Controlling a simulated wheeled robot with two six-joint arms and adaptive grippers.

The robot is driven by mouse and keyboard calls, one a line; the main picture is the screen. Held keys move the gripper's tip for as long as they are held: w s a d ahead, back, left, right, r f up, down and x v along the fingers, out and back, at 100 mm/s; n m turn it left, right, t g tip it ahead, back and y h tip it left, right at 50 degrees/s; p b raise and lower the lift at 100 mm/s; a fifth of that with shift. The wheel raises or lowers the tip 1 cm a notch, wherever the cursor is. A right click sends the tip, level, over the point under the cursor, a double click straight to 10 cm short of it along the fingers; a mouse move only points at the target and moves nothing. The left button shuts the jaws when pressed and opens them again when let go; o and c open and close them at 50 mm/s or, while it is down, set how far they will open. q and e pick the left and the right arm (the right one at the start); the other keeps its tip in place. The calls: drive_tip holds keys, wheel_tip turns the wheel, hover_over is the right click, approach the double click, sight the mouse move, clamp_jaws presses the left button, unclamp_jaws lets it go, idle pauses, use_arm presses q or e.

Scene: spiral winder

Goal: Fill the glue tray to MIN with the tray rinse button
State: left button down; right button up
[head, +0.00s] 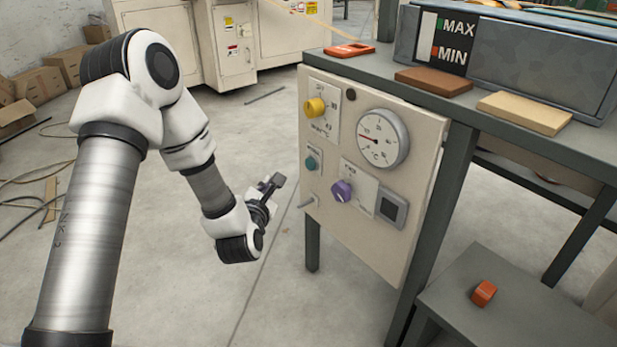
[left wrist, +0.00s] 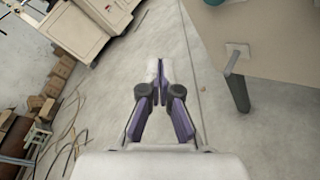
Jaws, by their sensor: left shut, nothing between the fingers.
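The grey glue tray (head: 540,58) stands on the bench top. Its black gauge plate (head: 450,42) carries a green mark at MAX and a red mark at MIN beside a pale strip; the liquid level is hard to tell. The cream control panel (head: 335,218) below has a teal button (head: 312,163) at its left side, whose label is too small to read. Part of the teal button shows at the top of the left wrist view (left wrist: 214,2). My left gripper (head: 277,183) is shut and empty, left of the teal button and apart from the panel. My right gripper is out of view.
The panel also holds a yellow knob (head: 315,107), a dial gauge (head: 382,138), a purple knob (head: 342,191), a small display (head: 392,207) and a lever (head: 308,203). Brown (head: 434,81) and tan (head: 524,112) blocks lie on the bench.

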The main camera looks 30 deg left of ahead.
sight(310, 164)
use_arm(q)
drive_tip(key=shift+w, duration=0.1)
drive_tip(key=w+d, duration=0.3)
drive_tip(key=w, duration=0.5)
drive_tip(key=shift+d+b, duration=0.2)
drive_tip(key=shift+b, duration=0.2)
idle(1.1)
drive_tip(key=shift+w+d, duration=0.15)
drive_tip(key=shift+w, duration=0.2)
drive_tip(key=shift+w+d, duration=0.15)
drive_tip(key=shift+w, duration=0.25)
idle(4.8)
